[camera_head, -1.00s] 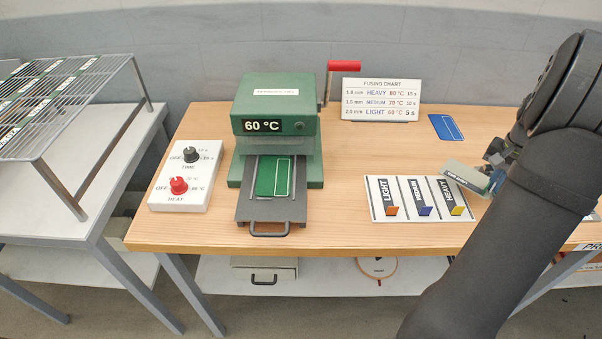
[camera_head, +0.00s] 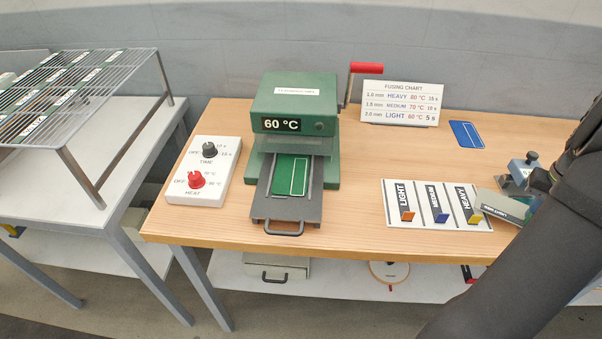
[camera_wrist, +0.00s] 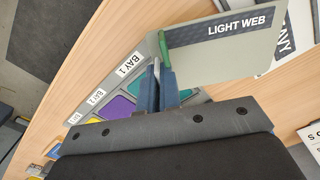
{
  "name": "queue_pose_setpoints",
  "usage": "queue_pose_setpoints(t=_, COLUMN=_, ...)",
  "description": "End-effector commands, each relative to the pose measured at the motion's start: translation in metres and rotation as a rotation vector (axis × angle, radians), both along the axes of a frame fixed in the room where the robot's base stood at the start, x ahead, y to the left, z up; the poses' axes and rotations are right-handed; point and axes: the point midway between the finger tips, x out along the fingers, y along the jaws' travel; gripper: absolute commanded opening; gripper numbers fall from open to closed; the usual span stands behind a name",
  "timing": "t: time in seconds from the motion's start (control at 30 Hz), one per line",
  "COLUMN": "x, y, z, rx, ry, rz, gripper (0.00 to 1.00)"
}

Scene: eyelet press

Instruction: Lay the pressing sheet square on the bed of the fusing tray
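The fusing tray (camera_head: 286,214) is pulled out of the green press, its handle toward the front. A green card with a white outline (camera_head: 290,175) lies on its dark bed. My gripper (camera_head: 520,190) is right of the tray, above the right part of the bench. In the wrist view my gripper (camera_wrist: 160,75) is shut on the edge of a pale sheet marked LIGHT WEB (camera_wrist: 230,50), near a green strip. The sheet also shows tilted in the head view (camera_head: 503,206). I cannot tell whether it is the pressing sheet; no sheet is labelled so.
A rack marked LIGHT, MEDIUM, HEAVY (camera_head: 425,221) lies between tray and gripper. A blue card (camera_head: 467,134), fusing chart (camera_head: 402,101) and dial box (camera_head: 203,171) are on the bench. The press (camera_head: 292,104) reads 60 °C. Coloured bays (camera_wrist: 120,108) show in the wrist view.

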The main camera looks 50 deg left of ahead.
Motion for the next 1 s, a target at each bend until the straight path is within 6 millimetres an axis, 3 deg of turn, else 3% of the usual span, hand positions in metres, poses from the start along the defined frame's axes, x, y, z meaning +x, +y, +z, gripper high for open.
queue_pose_setpoints(t=0.63, x=-0.001, y=0.006, z=0.003, rx=0.0, ry=-0.001, rz=0.006, gripper=0.0)
queue_pose_setpoints(t=0.77, x=-0.005, y=0.023, z=0.012, rx=0.0, ry=-0.003, rz=0.025, gripper=0.0)
queue_pose_setpoints(t=1.0, x=-0.029, y=0.087, z=0.046, rx=0.001, ry=-0.003, rz=0.096, gripper=0.0)
